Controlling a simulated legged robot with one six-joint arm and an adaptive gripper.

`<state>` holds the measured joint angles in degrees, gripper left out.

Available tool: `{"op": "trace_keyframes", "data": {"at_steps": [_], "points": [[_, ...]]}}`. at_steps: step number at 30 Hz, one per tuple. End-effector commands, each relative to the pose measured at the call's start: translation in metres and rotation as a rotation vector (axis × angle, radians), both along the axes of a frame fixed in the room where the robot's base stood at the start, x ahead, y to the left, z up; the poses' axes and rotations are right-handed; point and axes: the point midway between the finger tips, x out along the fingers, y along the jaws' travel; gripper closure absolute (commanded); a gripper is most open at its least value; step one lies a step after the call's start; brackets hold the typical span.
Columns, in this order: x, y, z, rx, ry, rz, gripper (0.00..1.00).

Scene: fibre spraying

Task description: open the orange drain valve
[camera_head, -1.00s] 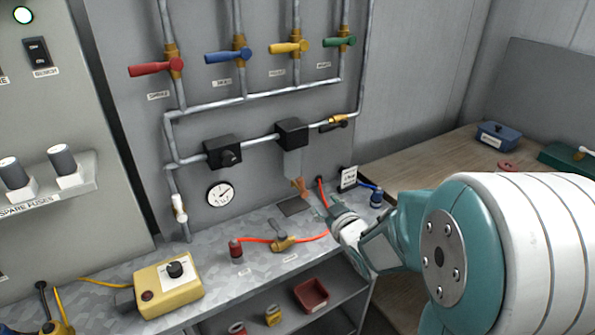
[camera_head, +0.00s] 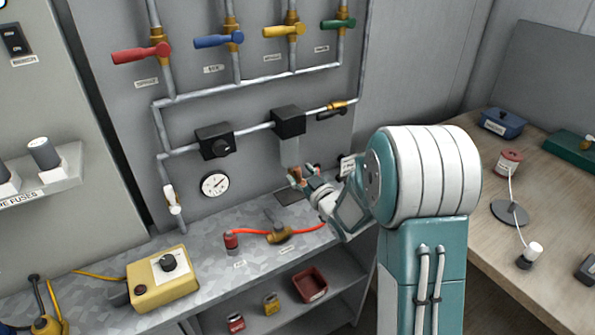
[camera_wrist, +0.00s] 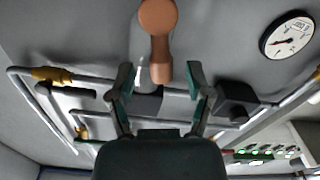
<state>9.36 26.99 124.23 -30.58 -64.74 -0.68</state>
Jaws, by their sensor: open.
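The orange drain valve (camera_head: 295,176) is at the back of the bench, below the right black box on the pipes. In the wrist view its orange handle (camera_wrist: 159,45), with a round knob end, stands ahead of my jaws, in line with the gap between them. My gripper (camera_head: 308,173) is just to the right of the valve and partly hides it. In the wrist view my gripper (camera_wrist: 160,78) is open, with teal-padded fingers on either side of the handle's line. I cannot tell whether either finger touches the handle.
Red (camera_head: 141,53), blue (camera_head: 218,41), yellow (camera_head: 283,31) and green (camera_head: 337,24) valves sit on pipes above. A gauge (camera_head: 215,185) is left of the drain valve. A brass fitting (camera_head: 279,235) with a red hose and a yellow control box (camera_head: 163,278) are on the bench.

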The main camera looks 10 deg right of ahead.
Motion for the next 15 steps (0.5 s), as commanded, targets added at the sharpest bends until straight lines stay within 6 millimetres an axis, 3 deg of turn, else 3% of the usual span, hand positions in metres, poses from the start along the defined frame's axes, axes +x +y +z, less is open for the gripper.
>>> {"op": "trace_keyframes", "data": {"at_steps": [4, 13, 14, 15], "points": [[0.0124, 0.0054, 0.0001, 0.000, 0.000, 0.000, 0.34], [0.0152, 0.0060, 0.0000, 0.000, 0.001, 0.000, 0.34], [0.0152, 0.0060, 0.0000, 0.000, 0.001, 0.000, 0.43], [0.0151, 0.0060, 0.0000, 0.000, 0.001, 0.000, 0.61]]}}
